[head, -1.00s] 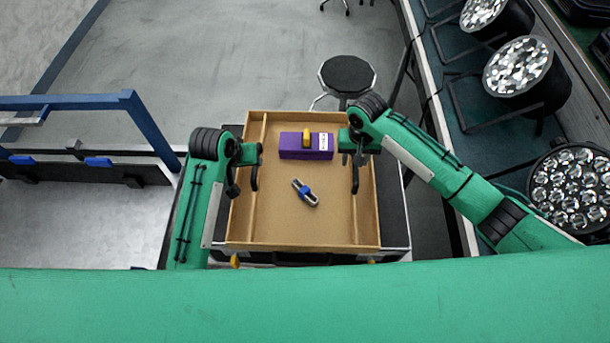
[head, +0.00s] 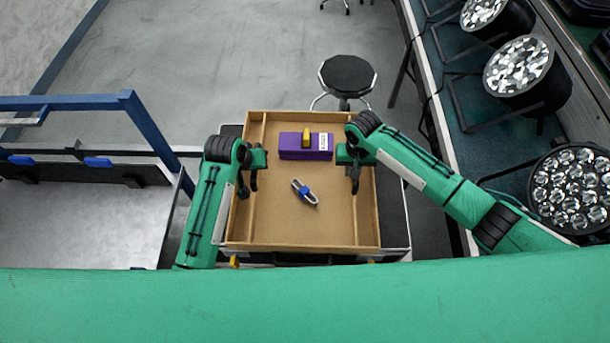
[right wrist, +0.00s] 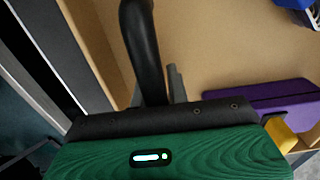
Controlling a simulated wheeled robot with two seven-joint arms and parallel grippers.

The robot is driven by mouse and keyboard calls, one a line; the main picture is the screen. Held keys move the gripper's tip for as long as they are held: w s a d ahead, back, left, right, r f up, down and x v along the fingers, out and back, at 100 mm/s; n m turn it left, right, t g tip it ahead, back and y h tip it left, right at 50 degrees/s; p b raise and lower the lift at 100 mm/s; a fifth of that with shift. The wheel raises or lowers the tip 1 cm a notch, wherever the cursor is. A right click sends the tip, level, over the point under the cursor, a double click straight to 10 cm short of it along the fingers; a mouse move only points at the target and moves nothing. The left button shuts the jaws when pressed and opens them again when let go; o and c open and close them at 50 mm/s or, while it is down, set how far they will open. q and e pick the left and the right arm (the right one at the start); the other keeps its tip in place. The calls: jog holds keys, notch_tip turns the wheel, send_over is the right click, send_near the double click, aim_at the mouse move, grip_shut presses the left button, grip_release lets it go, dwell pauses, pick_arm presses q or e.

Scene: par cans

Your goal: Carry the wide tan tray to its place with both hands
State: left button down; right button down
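The wide tan tray (head: 320,228) rests on a dark case in the middle of the head view. My left gripper (head: 248,186) is over the tray's left side; its two fingers show apart, with nothing seen between them. My right gripper (head: 355,180) is over the tray floor, just inside the right wall. In the right wrist view a black finger (right wrist: 144,50) covers part of the floor, and the tray wall (right wrist: 92,45) stands to its left, apart from it. The other finger is mostly hidden, so I cannot tell how far this gripper is open.
In the tray lie a purple box (head: 290,146) with a yellow part and a blue-and-grey shackle-like piece (head: 304,193). A black stool (head: 347,75) stands behind. Several lamps (head: 518,68) line the right bench. A blue-framed cart (head: 70,101) is at left.

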pick_arm(q)
jog(key=shift+w+r, duration=0.1)
jog(key=shift+r, duration=0.15)
pick_arm(e)
jog(key=shift+w+r, duration=0.15)
jog(key=shift+r, duration=0.15)
